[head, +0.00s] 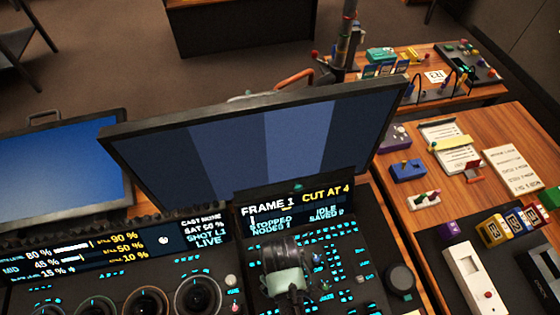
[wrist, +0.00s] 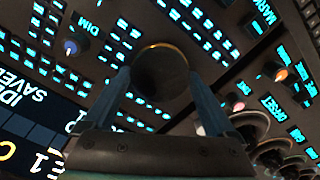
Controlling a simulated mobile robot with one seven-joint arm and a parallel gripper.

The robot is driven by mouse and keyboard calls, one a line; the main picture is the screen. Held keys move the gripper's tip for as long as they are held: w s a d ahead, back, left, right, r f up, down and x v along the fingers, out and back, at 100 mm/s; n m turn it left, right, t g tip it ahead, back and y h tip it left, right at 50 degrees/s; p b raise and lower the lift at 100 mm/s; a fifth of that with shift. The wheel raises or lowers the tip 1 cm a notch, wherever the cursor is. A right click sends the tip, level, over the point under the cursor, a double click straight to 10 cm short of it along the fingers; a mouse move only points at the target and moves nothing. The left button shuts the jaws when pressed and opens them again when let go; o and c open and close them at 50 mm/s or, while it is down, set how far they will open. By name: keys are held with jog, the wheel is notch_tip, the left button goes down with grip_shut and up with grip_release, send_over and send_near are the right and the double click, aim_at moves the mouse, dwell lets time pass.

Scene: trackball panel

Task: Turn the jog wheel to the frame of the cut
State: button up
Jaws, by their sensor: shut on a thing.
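The jog wheel (wrist: 162,72) is a dark round knob with a thin gold rim, seen in the wrist view. My gripper (wrist: 163,90) has one finger on each side of it and is shut on it. In the head view my gripper (head: 290,294) is over the panel below the small display, and the wheel is hidden under it. The small display (head: 297,212) reads FRAME 1, CUT AT 4, STOPPED and IDLE. Part of it shows at the left of the wrist view (wrist: 30,120).
Lit cyan buttons surround the wheel. Trackballs (head: 198,295) stand to the left, and a dark round knob (head: 400,281) to the right. A large monitor (head: 255,140) with blue bands stands behind. A wooden side desk (head: 455,195) at right holds notes and small boxes.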

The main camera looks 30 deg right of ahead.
jog(key=shift+r+m+p, duration=0.1)
jog(key=shift+m+p, duration=0.2)
jog(key=m+p, duration=0.2)
jog(key=m, duration=0.1)
jog(key=shift+r, duration=0.1)
jog(key=m+p, duration=0.3)
jog(key=m, duration=0.2)
jog(key=m+p, duration=0.1)
jog(key=m, duration=0.3)
jog(key=shift+d+m+p, duration=0.1)
jog(key=shift+m+p, duration=0.85)
jog(key=shift+m, duration=1.45)
jog(key=o, duration=1)
jog(key=shift+o, duration=0.2)
